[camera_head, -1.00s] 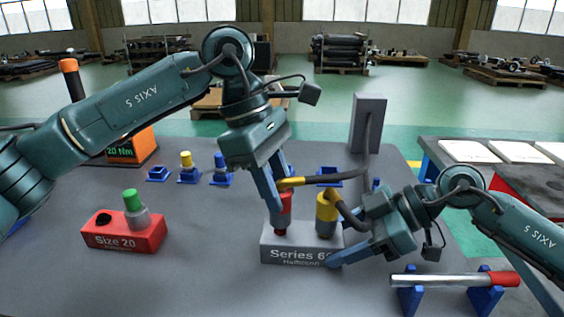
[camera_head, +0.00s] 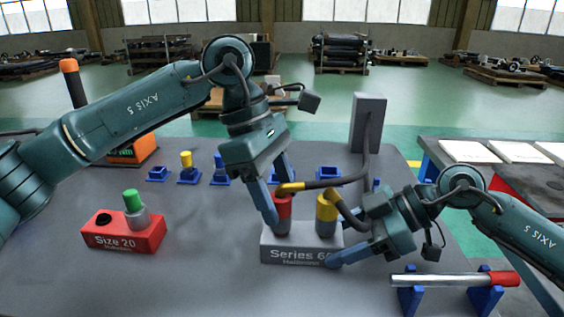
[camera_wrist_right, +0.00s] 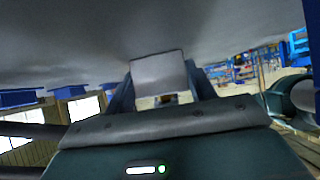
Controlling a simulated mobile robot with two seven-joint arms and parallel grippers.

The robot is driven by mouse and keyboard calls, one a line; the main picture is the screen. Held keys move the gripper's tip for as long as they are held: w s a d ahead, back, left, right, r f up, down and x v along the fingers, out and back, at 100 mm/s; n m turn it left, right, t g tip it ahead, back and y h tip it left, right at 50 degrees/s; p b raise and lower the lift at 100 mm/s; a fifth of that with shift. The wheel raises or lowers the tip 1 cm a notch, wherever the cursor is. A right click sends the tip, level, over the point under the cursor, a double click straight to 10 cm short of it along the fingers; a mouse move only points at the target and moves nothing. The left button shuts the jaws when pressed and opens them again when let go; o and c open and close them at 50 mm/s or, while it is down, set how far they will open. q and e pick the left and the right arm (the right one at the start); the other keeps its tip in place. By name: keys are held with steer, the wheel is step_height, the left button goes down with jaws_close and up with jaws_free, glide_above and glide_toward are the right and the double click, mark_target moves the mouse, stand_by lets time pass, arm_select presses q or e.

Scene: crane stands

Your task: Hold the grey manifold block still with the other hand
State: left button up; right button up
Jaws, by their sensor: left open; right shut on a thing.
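The grey manifold block (camera_head: 275,256), lettered "Series 6…", sits on the bench in the head view. On its top stand a red-capped coupling (camera_head: 283,209) at the left and a yellow-capped coupling (camera_head: 326,211) at the right, each with a hose. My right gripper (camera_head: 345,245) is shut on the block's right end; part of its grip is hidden. In the right wrist view a grey block face (camera_wrist_right: 160,75) lies between the fingers. My left gripper (camera_head: 280,205) is open, its fingers lowered around the red-capped coupling.
A red "Size 20" block (camera_head: 125,238) with a green-capped part stands left. A silver rod with a red end (camera_head: 455,280) rests on blue stands at the front right. Several small blue holders (camera_head: 189,177) line the back. A grey post (camera_head: 367,122) stands behind.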

arm_select(q)
steer(key=shift+v, duration=2.55)
steer(key=shift+r, duration=0.1)
steer(key=v, duration=1.2)
arm_select(e)
steer(key=shift+r, duration=0.1)
steer(key=o, duration=1.3)
steer(key=shift+c, duration=0.2)
